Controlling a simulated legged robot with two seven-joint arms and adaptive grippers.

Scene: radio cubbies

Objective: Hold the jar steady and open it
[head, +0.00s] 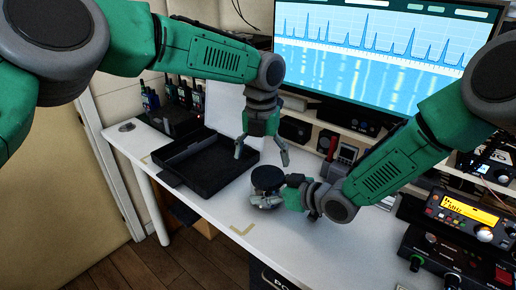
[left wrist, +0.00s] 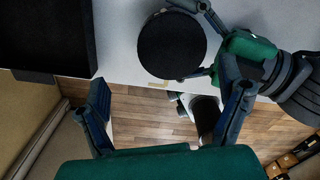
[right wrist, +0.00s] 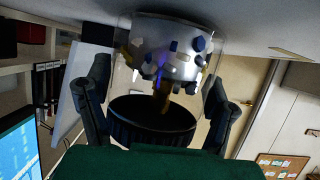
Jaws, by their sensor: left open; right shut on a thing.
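The jar (head: 264,201) stands on the white desk with its round black lid (head: 266,178) on top. In the right wrist view its clear body (right wrist: 165,50) holds small blue, white and yellowish pieces, and the black lid (right wrist: 150,120) shows below it in the picture. My right gripper (head: 277,195) is shut on the jar from the right, a finger on each side. My left gripper (head: 262,154) is open and empty, fingers pointing down, above the lid and slightly left. In the left wrist view the lid (left wrist: 171,45) lies beyond my open fingers (left wrist: 168,115), apart from them.
An open black case (head: 207,162) lies on the desk to the left of the jar. Radio gear (head: 465,215) fills the right side, and a large monitor (head: 385,45) stands behind. The desk's front edge is close to the jar; bare desk (head: 240,215) lies in front-left.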

